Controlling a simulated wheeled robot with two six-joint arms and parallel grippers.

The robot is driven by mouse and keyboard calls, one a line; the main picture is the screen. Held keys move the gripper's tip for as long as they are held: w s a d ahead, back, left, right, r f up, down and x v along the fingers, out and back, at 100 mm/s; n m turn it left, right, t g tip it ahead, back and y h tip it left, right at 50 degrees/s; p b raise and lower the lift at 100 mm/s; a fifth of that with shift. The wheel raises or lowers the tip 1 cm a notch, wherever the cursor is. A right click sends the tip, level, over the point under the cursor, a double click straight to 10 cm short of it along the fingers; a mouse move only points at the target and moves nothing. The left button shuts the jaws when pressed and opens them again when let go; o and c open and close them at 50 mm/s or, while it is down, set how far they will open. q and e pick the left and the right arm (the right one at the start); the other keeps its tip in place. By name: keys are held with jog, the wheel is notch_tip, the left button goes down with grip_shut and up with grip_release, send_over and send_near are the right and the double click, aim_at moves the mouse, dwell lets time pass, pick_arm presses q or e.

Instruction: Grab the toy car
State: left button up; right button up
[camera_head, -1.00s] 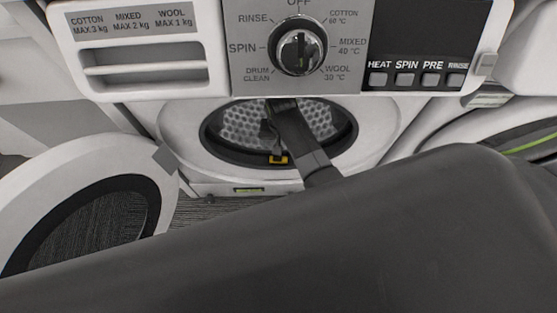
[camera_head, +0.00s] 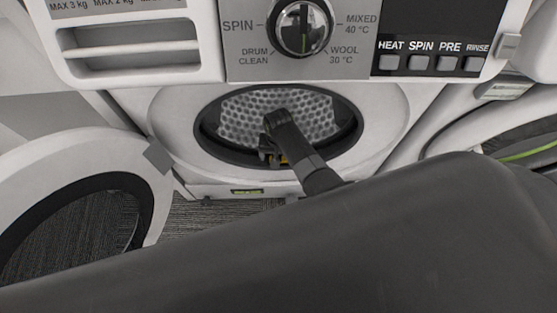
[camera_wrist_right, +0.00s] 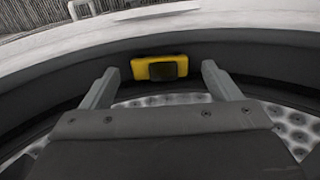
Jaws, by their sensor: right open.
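The toy car (camera_wrist_right: 160,68) is a small yellow block with a dark patch. In the right wrist view it lies against the dark inner rim of the washing machine's opening, ahead of my right gripper (camera_wrist_right: 157,82). That gripper is open, with one finger on each side of the car's line and the car beyond the fingertips. In the head view my right gripper (camera_head: 269,157) is inside the round opening. Only a bit of yellow of the car (camera_head: 284,160) shows there, mostly hidden by the gripper. My left gripper is not in view.
The washing machine's front (camera_head: 165,125) surrounds the opening, with a perforated drum (camera_head: 240,122) behind. Its round door (camera_head: 150,205) stands open at left. A control panel with a dial (camera_head: 303,27) sits above. Another machine (camera_head: 450,130) is at right. Carpet (camera_head: 215,215) lies below.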

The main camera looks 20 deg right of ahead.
jog(key=shift+f, duration=0.15)
jog(key=c, duration=1.1)
